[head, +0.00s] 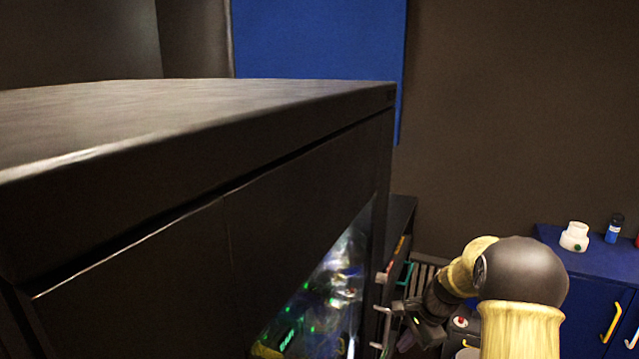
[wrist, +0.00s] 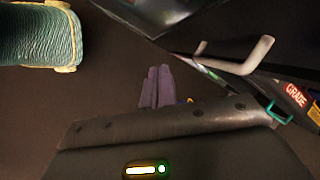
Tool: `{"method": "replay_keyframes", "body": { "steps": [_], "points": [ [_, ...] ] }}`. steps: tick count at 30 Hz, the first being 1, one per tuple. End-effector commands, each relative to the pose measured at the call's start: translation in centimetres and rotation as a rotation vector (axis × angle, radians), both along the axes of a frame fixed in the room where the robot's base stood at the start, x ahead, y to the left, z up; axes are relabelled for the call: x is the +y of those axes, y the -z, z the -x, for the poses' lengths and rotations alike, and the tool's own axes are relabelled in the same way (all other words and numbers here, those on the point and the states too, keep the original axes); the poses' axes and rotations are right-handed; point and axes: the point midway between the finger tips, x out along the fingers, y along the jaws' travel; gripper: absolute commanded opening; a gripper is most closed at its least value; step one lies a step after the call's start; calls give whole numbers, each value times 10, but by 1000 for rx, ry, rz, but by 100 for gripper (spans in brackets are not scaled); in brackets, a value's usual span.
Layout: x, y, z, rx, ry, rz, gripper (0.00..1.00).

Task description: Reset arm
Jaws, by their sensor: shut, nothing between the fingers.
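My gripper (wrist: 158,75) is shut and empty; its two purple-grey fingers lie side by side in the middle of the wrist view. In the head view my arm, pale yellow with dark joints, reaches in at the lower right. My gripper (head: 418,325) shows there only as a dark shape, close to the right end of the large black cabinet, and its fingers are hard to make out. In the wrist view a grey bar handle (wrist: 240,62) on a dark front is to the right of the fingers, apart from them.
The large black cabinet (head: 200,125) fills the left, with a lit glass front (head: 330,295) low down. A blue cabinet (head: 590,290) stands at the right, bearing a white jar (head: 574,238) and a blue bottle (head: 613,229). A teal padded thing (wrist: 38,37) is at the wrist view's upper left.

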Motion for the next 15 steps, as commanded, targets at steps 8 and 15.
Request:
{"method": "replay_keyframes", "body": {
  "steps": [8, 15],
  "points": [
    [33, -70, 89, -118, -453, 245, 0],
    [50, -112, 172, -222, -862, 417, 0]
  ]
}}
